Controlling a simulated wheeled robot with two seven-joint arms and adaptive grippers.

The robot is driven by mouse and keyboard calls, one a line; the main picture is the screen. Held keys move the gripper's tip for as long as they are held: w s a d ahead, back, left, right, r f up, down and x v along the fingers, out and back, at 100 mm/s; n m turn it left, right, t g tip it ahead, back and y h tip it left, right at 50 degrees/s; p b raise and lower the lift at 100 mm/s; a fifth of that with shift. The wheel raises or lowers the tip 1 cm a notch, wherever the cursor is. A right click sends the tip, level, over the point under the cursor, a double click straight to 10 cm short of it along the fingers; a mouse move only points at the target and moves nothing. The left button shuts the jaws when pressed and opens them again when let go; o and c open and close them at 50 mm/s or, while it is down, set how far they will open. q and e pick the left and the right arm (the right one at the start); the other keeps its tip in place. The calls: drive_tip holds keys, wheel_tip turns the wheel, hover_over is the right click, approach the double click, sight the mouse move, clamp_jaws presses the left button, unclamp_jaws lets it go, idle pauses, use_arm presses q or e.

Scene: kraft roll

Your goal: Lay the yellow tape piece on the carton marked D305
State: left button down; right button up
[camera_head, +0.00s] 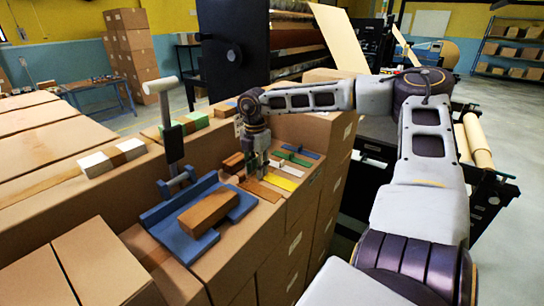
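The yellow tape piece (280,182) lies flat on top of a carton in the middle of the view, among green, white, blue and brown strips. My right arm comes in from the right, and my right gripper (256,168) points down just to the left of the yellow piece, close above the brown strip (262,190). The fingers are too small to tell whether they are open or shut. No held piece shows. My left gripper is not in view. Small white labels show on some cartons (295,243), but I cannot read D305 on any.
A blue tool with an upright handle (172,130) and a brown block (208,213) stand left of my gripper. Other strip bundles (112,157) lie on the cartons at left. A dark machine with a kraft roll stands behind. Cartons (85,262) fill the left foreground.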

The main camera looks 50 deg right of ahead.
clamp_jaws()
drive_tip(key=shift+r, duration=0.2)
idle(0.4)
wheel_tip(320, 180, up, 10)
drive_tip(key=b, duration=0.2)
drive_tip(key=shift+f, duration=0.15)
idle(0.4)
drive_tip(key=shift+s, duration=0.15)
idle(0.7)
